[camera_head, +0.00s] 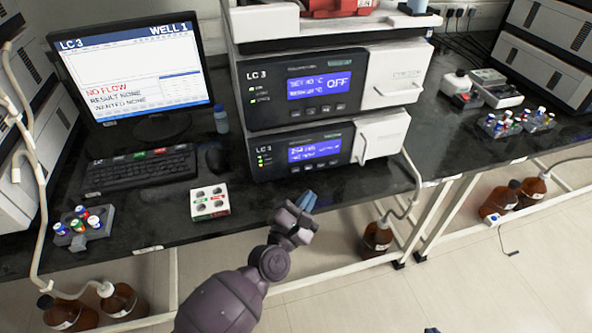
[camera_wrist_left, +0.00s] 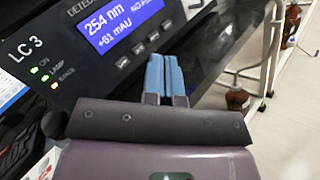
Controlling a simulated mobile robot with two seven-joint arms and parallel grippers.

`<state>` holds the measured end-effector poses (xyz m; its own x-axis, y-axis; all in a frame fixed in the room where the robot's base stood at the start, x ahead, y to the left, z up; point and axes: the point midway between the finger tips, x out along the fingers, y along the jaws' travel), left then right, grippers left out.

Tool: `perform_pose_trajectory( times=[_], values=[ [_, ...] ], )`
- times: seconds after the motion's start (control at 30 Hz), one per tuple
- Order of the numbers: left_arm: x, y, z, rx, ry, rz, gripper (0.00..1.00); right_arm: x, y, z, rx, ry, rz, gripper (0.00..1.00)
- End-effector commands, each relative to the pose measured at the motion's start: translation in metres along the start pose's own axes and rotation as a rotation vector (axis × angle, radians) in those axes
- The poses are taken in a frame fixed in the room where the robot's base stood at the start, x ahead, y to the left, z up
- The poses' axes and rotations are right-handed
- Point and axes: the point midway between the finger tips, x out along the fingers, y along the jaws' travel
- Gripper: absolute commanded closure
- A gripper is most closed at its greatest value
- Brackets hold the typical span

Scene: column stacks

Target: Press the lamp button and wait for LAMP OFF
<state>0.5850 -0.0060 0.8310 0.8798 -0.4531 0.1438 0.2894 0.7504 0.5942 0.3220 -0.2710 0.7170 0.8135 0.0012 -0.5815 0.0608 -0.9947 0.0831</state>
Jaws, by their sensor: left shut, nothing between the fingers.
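The detector (camera_head: 262,160) is the lower LC 3 unit of the stack, with a lit blue screen (camera_head: 314,150). In the left wrist view its screen (camera_wrist_left: 115,25) reads 254 nm, and the light beside the word LAMP (camera_wrist_left: 45,78) is green. A row of small buttons (camera_wrist_left: 138,47) runs below the screen; their labels are too small to read. My left gripper (camera_head: 306,200) is shut and empty, its blue fingertips in front of and below the detector in the head view.
Above the detector is another LC 3 unit (camera_head: 258,95) whose screen reads OFF. A monitor (camera_head: 130,70) showing NO FLOW, a keyboard (camera_head: 140,170) and a white block (camera_head: 210,202) stand left. Brown bottles (camera_head: 376,240) are below the bench edge.

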Motion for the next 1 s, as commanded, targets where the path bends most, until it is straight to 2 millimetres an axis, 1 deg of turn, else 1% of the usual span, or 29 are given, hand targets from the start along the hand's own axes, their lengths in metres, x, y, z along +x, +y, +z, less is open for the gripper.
perform_pose_trajectory(
  times=[0.03, 0.2, 0.37, 0.5, 0.7, 1.0],
  values=[
    [0.004, 0.002, -0.004, 0.001, 0.001, -0.001, 1.00, 0.001, 0.000, 0.002, 0.000, -0.003, -0.001, 1.00],
    [0.019, 0.012, -0.015, 0.001, 0.000, -0.001, 1.00, 0.003, -0.001, 0.006, -0.001, -0.010, -0.002, 1.00],
    [0.030, 0.020, -0.025, -0.003, 0.002, 0.000, 1.00, 0.005, -0.002, 0.012, -0.001, -0.019, -0.004, 1.00],
    [0.036, 0.025, -0.029, -0.001, 0.002, -0.001, 1.00, 0.006, -0.003, 0.010, -0.001, -0.014, -0.006, 1.00],
    [0.041, 0.029, -0.030, -0.001, 0.001, 0.000, 1.00, 0.007, -0.003, 0.007, -0.003, -0.009, -0.007, 1.00],
    [0.041, 0.030, -0.030, 0.000, 0.000, 0.000, 1.00, 0.007, -0.002, 0.009, -0.007, -0.012, -0.007, 1.00]
  ],
)
